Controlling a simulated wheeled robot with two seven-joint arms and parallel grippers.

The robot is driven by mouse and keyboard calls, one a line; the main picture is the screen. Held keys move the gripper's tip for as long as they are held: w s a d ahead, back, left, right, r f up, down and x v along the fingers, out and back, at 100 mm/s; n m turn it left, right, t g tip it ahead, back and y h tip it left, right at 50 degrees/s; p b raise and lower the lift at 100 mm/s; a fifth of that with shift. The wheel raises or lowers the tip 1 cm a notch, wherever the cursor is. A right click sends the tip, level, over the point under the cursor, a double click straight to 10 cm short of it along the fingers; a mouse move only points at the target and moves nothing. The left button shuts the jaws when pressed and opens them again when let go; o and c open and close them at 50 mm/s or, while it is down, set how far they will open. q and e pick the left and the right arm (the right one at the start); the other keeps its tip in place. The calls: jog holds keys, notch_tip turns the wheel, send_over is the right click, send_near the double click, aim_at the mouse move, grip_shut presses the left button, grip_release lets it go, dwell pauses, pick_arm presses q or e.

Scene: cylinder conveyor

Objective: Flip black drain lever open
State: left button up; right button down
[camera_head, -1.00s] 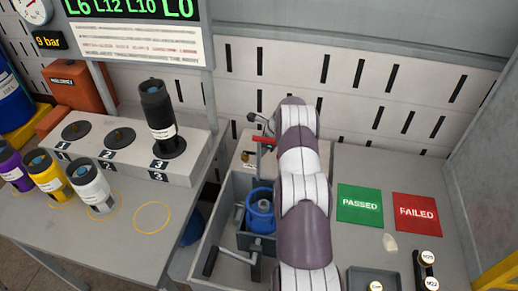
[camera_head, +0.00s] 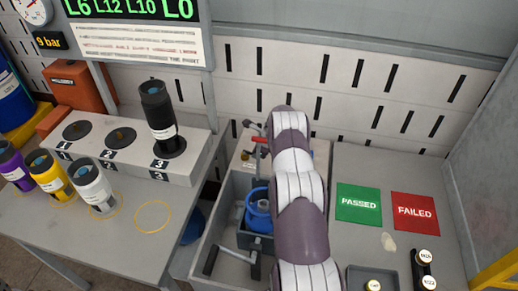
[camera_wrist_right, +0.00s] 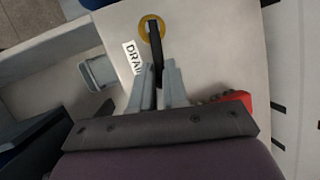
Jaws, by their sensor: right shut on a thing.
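The black drain lever (camera_wrist_right: 155,40) shows in the right wrist view, with its pivot on a yellow ring and a DRAIN label (camera_wrist_right: 132,60) beside it. My right gripper (camera_wrist_right: 157,80) is shut on the lever's free end, one grey finger on each side of it. In the head view my right arm comes in from below and hides most of this gripper. A small yellow and black part (camera_head: 247,157) shows beside the arm there. My left gripper is not in view.
A red handle (camera_head: 260,140) lies close to the arm; red also shows beside the gripper in the wrist view (camera_wrist_right: 232,98). A grey tank (camera_head: 227,205) holding a blue ring (camera_head: 258,208) is at the arm's left. Green PASSED (camera_head: 358,203) and red FAILED (camera_head: 415,211) pads lie right.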

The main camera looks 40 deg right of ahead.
jog(key=shift+s+a+m+h, duration=0.1)
jog(key=shift+a+m+h, duration=0.2)
jog(key=shift+m, duration=0.2)
jog(key=c, duration=1.1)
grip_release()
jog(key=shift+c, duration=0.2)
jog(key=shift+r, duration=0.1)
jog(key=b+v, duration=0.1)
jog(key=v, duration=1.1)
jog(key=shift+r, duration=0.25)
jog(key=shift+s, duration=0.1)
